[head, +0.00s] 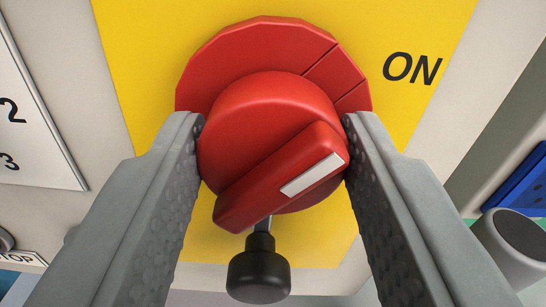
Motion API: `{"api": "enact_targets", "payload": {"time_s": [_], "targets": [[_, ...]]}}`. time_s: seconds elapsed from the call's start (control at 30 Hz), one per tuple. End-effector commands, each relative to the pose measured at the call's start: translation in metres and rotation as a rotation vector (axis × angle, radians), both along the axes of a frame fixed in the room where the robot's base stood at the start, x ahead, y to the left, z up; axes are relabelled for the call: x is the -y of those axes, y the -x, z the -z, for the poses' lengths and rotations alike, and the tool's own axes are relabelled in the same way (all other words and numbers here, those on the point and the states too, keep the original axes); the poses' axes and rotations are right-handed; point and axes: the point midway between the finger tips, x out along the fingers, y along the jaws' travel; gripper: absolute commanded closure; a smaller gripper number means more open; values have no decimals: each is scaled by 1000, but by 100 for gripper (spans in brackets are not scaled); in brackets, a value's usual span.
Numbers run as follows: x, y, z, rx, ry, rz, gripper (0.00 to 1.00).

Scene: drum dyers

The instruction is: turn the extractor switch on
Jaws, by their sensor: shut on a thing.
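The extractor switch is a red rotary knob (262,110) on a red faceted disc (245,48), set on a yellow plate (145,60). Its raised grip bar is tilted, with the end bearing a white marker (312,175) pointing up and to the right. Black "ON" lettering (412,68) is printed at the upper right of the plate, and the marker end lies below it. My gripper (272,140) is shut on the knob, one grey ridged finger touching each side. The lower parts of the plate are partly hidden by the fingers.
A black round-ended knob (259,275) on a metal stem sits just below the switch. A white panel with numbers (30,120) is at the left. A grey cylinder (512,245) and a blue part (522,185) are at the right.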

Motion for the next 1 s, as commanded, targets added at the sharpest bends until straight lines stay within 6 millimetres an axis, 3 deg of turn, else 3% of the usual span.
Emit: {"api": "enact_targets", "payload": {"time_s": [0.6, 1.0], "targets": [[2, 0, 1, -2, -574, 1, 81], [2, 0, 2, -2, -823, 1, 81]]}}
